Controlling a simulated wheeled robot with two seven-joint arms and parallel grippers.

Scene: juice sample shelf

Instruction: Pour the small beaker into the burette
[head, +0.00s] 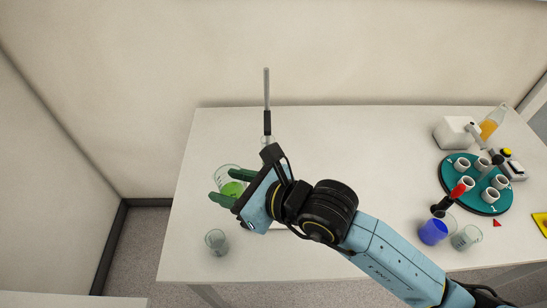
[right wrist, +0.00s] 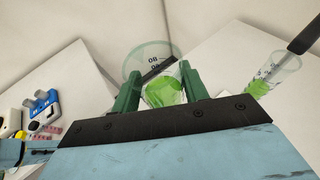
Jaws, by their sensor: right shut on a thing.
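The small beaker (head: 229,173) is clear glass with bright green liquid low inside. My right gripper (head: 222,200) is shut on it, its green fingers on either side. The beaker also shows between the fingers in the right wrist view (right wrist: 162,92); I cannot tell how far it is tilted. A clear glass tube with green inside, which looks like the burette (right wrist: 272,75), stands apart to the right in that view, by a black clamp. In the head view the stand's rod (head: 267,90) rises behind my gripper, which hides most of the burette. My left gripper is not in view.
An empty beaker (head: 216,242) stands near the front left of the white table (head: 350,150). At the right are a blue-filled beaker (head: 433,232), another clear beaker (head: 467,238), a teal round rack (head: 452,190) with white cups, and an orange flask (head: 490,127). The table's back middle is clear.

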